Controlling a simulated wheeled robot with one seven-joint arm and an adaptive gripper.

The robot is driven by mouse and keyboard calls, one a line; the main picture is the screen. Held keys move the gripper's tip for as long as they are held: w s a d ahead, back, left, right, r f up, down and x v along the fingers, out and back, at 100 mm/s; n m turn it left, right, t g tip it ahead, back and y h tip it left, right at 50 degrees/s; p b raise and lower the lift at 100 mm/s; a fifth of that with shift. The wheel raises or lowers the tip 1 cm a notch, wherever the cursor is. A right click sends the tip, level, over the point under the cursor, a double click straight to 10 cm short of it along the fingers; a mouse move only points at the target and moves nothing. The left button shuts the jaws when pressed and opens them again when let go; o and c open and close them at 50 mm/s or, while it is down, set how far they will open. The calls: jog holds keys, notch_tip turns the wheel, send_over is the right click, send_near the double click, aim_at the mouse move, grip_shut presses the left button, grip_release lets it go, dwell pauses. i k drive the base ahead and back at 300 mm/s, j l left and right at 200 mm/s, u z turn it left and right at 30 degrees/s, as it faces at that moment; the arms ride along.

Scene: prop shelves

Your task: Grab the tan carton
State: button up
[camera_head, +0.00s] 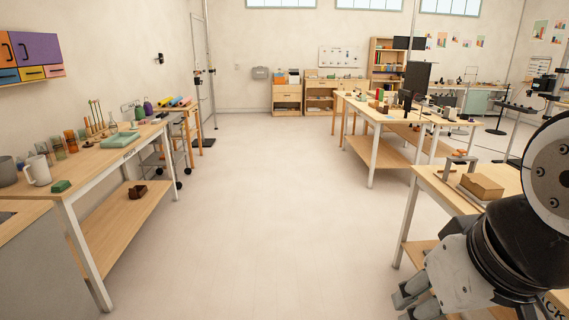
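A tan carton-like box (482,186) sits on the wooden table at the right, beside my arm. It appears closed and lies flat on a pale tray or board. My gripper (412,297) hangs low at the bottom right, beside the table's front leg and below the tabletop. It is apart from the box, and nothing shows in it. Its fingers point left and down and are partly cut off by the frame edge, so their opening is unclear. My arm hides the right part of that table.
A long workbench (95,168) with mugs, jars and tools runs along the left wall. Another wooden table (390,117) with small items stands beyond the box. Shelves (287,97) line the back wall. The floor (265,210) between the benches is clear.

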aim_at(484, 194)
jog(key=i+j+z, duration=0.2)
jog(key=i, duration=1.35)
jog(key=i+z, duration=0.75)
jog(key=z, duration=0.15)
jog(key=i+z, duration=0.2)
jog(key=z, duration=0.25)
jog(key=i+z, duration=0.25)
jog(key=z, duration=0.2)
jog(key=i+j+z, duration=0.1)
jog(key=z, duration=0.3)
jog(key=i, duration=0.1)
